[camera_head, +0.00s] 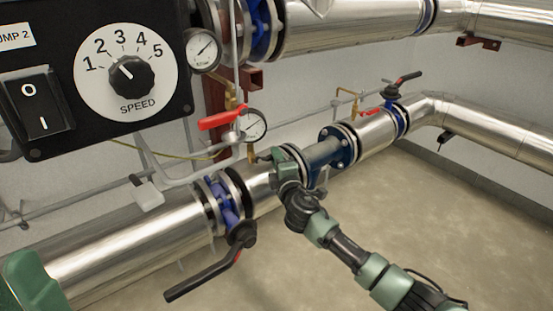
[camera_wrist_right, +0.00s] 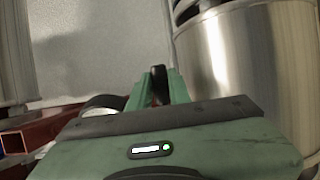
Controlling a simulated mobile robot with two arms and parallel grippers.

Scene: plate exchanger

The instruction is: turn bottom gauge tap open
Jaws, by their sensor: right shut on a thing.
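The bottom gauge (camera_head: 252,125) is a round white dial on a brass fitting (camera_head: 251,153) above the lower silver pipe. A red lever (camera_head: 222,118) stands just left of it, apart from my gripper. My right gripper (camera_head: 278,154) reaches in from the lower right, right of the brass fitting. In the wrist view my right gripper (camera_wrist_right: 158,85) is shut on a small dark, partly reddish piece (camera_wrist_right: 160,80). It seems to be the tap handle, mostly hidden by the fingers; how far it is turned cannot be seen.
An upper gauge (camera_head: 203,50) and speed control panel (camera_head: 60,130) are at upper left. A blue valve with a long black lever (camera_head: 205,280) sits lower left of my arm. The lower pipe (camera_head: 120,245) runs behind it. Bare floor (camera_head: 440,220) lies right.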

